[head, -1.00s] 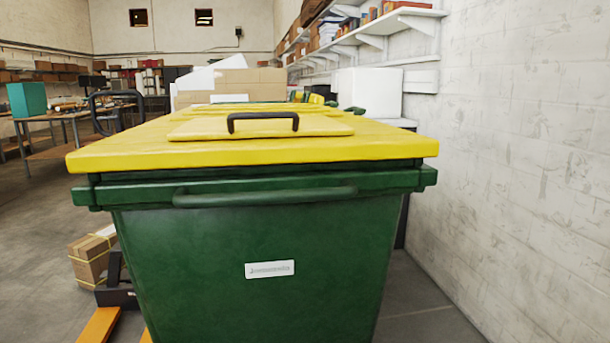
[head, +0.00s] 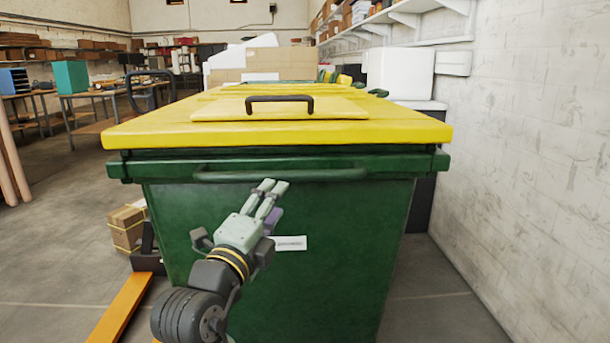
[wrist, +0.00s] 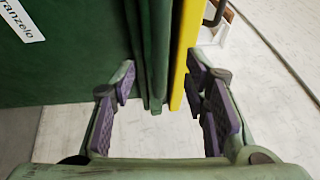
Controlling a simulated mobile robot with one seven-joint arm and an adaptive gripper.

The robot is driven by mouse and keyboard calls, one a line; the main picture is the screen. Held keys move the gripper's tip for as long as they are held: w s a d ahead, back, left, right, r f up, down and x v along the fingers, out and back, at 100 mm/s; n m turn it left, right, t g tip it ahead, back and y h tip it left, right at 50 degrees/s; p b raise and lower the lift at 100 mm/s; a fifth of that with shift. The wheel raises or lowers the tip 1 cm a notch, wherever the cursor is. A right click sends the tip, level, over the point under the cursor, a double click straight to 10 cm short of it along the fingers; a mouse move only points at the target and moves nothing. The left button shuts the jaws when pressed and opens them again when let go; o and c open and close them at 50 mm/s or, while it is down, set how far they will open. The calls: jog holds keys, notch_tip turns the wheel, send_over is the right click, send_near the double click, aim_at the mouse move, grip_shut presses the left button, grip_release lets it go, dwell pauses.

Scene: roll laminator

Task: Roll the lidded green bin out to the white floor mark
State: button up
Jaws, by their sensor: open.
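The green bin (head: 340,225) with its yellow lid (head: 400,130) stands upright, its front facing me. A green bar handle (head: 330,174) runs across the front below the rim, and the lid is closed with a black handle (head: 280,104) on top. My gripper (head: 268,190) is in front of the bin, fingertips just below the left part of the bar. In the wrist view my gripper (wrist: 160,105) is open and empty, with purple pads on either side of the picture of the rim and the yellow lid edge (wrist: 184,50). Contact cannot be told. I cannot make out the white floor mark for certain.
A white brick wall (head: 530,180) runs close along the right. An orange pallet-jack fork (head: 122,308) and a cardboard box (head: 127,226) are on the floor at the left. A white machine (head: 400,73) stands behind the bin. Open floor lies further left.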

aim_at(290, 180)
jog(key=p+x, duration=0.2)
jog(key=x, duration=0.8)
jog(key=shift+w+r+p, duration=0.1)
jog(key=shift+w+p, duration=0.2)
jog(key=shift+p, duration=0.1)
jog(key=shift+c, duration=0.5)
grip_shut()
